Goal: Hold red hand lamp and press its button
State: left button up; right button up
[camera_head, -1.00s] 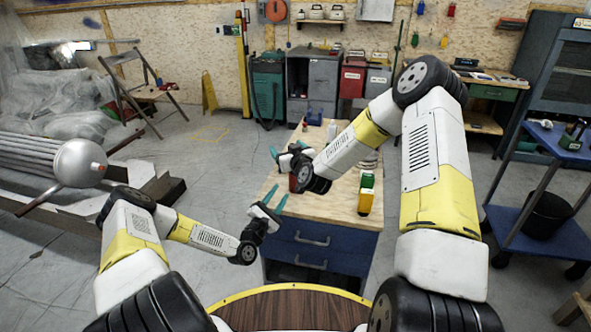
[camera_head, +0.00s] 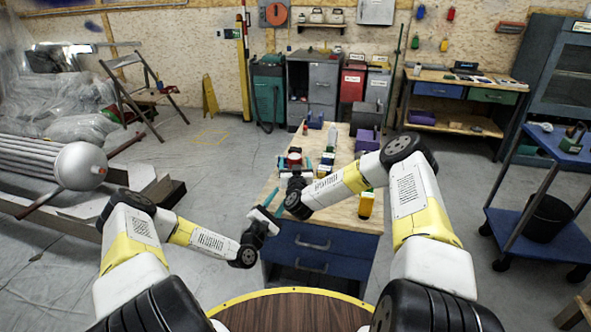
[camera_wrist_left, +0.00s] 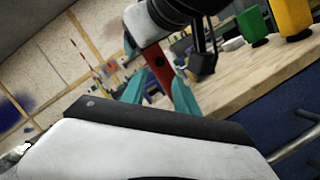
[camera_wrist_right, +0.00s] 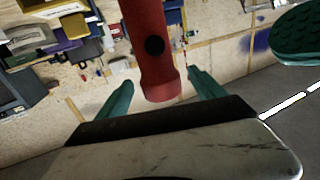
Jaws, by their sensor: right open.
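The red hand lamp (camera_wrist_right: 153,60), with a round black button (camera_wrist_right: 154,45) facing the camera, sits between the parted teal fingers of my right gripper (camera_wrist_right: 162,92) in the right wrist view. I cannot tell whether it touches them. In the head view my right gripper (camera_head: 294,161) is over the workbench (camera_head: 345,205), with red showing around its fingers. In the left wrist view the red lamp (camera_wrist_left: 156,66) shows partly hidden behind dark gripper parts. My left gripper (camera_head: 273,204) is open and empty at the bench's front left, below the right one.
A yellow object (camera_head: 366,206) stands at the bench's front right, with several small items behind it. A blue drawer cabinet (camera_head: 318,246) forms the bench front. A blue cart (camera_head: 540,228) stands far right.

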jog(key=shift+w, duration=0.9)
jog(key=shift+c, duration=0.5)
jog(key=c, duration=1.4)
pick_arm(q)
grip_shut()
pick_arm(e)
jog(key=shift+c, duration=0.5)
